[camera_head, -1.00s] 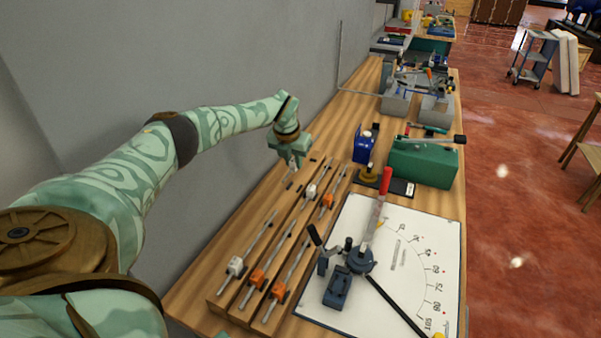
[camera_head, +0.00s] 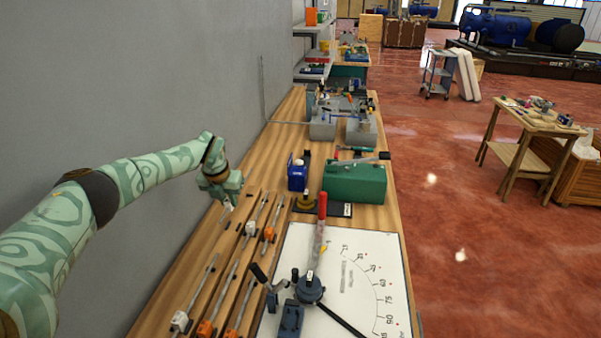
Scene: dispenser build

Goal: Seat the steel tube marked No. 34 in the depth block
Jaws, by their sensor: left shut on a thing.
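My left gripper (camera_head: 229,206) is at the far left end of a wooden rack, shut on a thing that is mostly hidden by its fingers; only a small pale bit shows. Several thin steel tubes or rods lie in the rack, with white clips (camera_head: 251,228) and orange clips (camera_head: 269,233). No marking No. 34 can be read on any of them. I cannot tell for sure which thing is the depth block. My right gripper is not in view.
A white board with an angle scale (camera_head: 366,300) carries a dark pivot tool (camera_head: 309,289) and a red-handled lever (camera_head: 322,205). Behind stand a blue device (camera_head: 298,176) and a green box (camera_head: 355,182). Grey blocks (camera_head: 361,131) stand farther back. The grey wall is close on the left.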

